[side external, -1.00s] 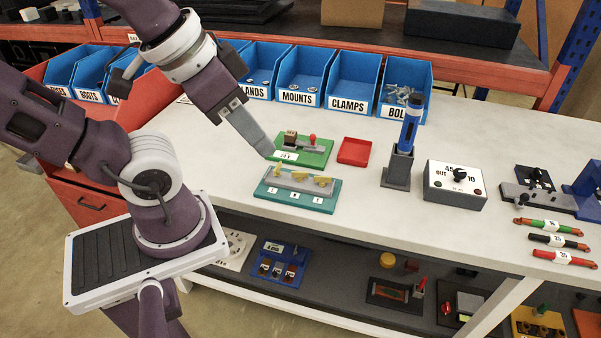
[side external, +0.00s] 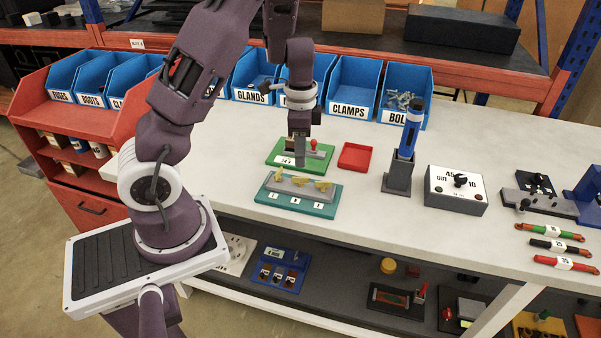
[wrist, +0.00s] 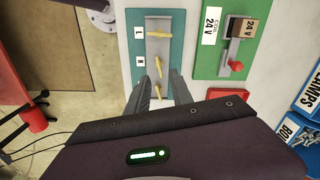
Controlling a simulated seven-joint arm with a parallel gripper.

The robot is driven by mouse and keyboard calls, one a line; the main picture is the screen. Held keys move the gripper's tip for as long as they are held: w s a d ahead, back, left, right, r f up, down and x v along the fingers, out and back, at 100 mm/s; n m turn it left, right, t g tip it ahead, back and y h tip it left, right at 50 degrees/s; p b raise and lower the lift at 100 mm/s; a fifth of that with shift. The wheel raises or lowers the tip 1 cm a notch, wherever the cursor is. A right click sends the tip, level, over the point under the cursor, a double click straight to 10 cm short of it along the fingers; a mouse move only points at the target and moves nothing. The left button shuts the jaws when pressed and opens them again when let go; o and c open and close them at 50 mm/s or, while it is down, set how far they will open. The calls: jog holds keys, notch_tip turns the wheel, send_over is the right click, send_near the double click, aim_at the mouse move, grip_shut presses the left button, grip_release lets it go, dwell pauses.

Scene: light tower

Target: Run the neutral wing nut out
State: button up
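A green board (side external: 318,158) with a red-knobbed switch lies just behind the teal board. A red tray (side external: 356,154), a blue tool in a grey stand (side external: 397,172) and a grey dial box (side external: 456,186) stand to the right. Blue bins (side external: 352,88) line the back.

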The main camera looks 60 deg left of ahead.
aim_at(301, 181)
notch_tip(301, 181, down, 7)
jog(key=shift+r, duration=0.2)
grip_shut()
